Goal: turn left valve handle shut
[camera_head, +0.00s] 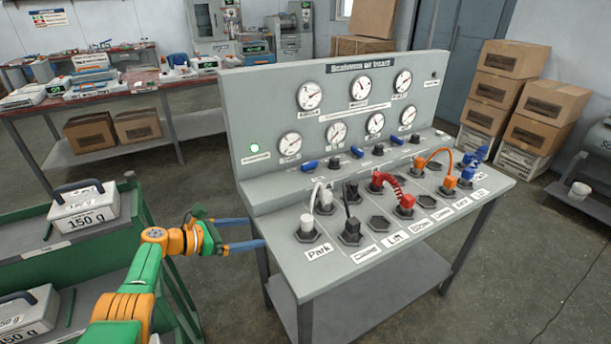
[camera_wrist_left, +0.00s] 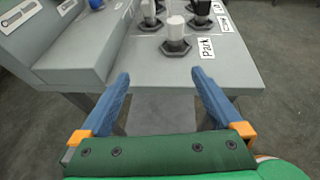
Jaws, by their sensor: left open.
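Several small blue valve handles sit in a row on the raised ledge of the grey test board (camera_head: 340,120). The leftmost blue handle (camera_head: 309,165) lies below the lower left gauge. In the left wrist view a blue handle (camera_wrist_left: 96,4) shows at the top edge, partly cut off. My left gripper (camera_head: 256,231) is open and empty, at the left end of the board's table (camera_head: 290,265). Its two blue fingers (camera_wrist_left: 160,73) point towards the table edge, well short of the handle. My right gripper is not in view.
White, black, red and orange plugs and cables stand in the board's sockets, with a white plug (camera_head: 307,225) nearest my left gripper. A green cart (camera_head: 110,240) with weights stands at left. Cardboard boxes (camera_head: 545,100) are stacked at right.

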